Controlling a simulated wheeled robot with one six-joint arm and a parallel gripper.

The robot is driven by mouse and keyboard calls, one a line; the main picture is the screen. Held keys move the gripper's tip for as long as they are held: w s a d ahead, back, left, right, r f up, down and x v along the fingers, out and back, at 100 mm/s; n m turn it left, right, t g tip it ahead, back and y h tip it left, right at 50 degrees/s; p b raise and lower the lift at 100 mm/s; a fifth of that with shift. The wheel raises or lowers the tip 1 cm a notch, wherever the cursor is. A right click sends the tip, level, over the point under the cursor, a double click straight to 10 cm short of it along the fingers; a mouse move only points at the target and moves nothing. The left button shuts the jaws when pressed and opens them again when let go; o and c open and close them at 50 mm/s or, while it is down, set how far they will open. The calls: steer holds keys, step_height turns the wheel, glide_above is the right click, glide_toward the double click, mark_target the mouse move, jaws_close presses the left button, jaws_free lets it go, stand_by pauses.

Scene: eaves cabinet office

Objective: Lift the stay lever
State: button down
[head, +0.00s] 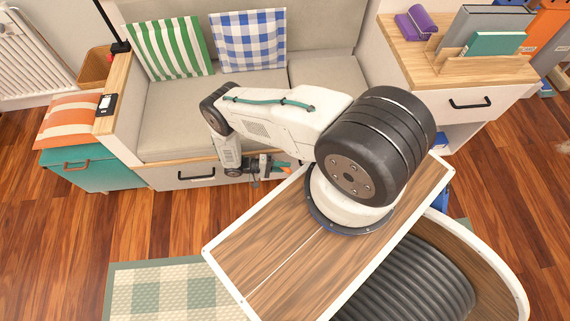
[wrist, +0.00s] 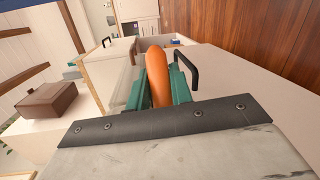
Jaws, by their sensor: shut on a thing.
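An orange, rounded bar, which looks like the stay lever (wrist: 158,72), stands between the two teal fingers of my gripper (wrist: 157,88) in the wrist view. My gripper is shut on it. In the head view my gripper (head: 277,168) is low at the front edge of the grey sofa seat (head: 180,120). A small bit of orange shows at its tip there. The lever's lower end and its mounting are hidden by the fingers and the wrist.
A drawer with a black handle (head: 197,175) is in the sofa base. A teal chest (head: 90,168) with an orange striped cushion (head: 70,120) stands left. A desk cabinet (head: 450,75) stands right. A checked rug (head: 160,290) lies in front; bare wooden floor (head: 60,235) is free at left.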

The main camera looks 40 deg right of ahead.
steer(key=shift+s+a+m+g+y, duration=0.1)
steer(key=shift+a+m+g+y, duration=0.2)
steer(key=shift+m+g+y, duration=0.1)
steer(key=c, duration=1.3)
jaws_free()
steer(key=shift+o, duration=0.2)
steer(key=shift+r, duration=0.25)
steer(key=o, duration=0.4)
steer(key=r, duration=0.3)
steer(key=shift+s+r, duration=0.15)
steer(key=shift+s, duration=0.15)
steer(key=s+a, duration=0.1)
steer(key=s, duration=0.4)
steer(key=s+a, duration=0.1)
steer(key=s, duration=0.4)
steer(key=s+a+r, duration=0.1)
steer(key=s, duration=0.4)
steer(key=shift+a+r, duration=0.1)
steer(key=shift+a, duration=0.2)
steer(key=c, duration=0.4)
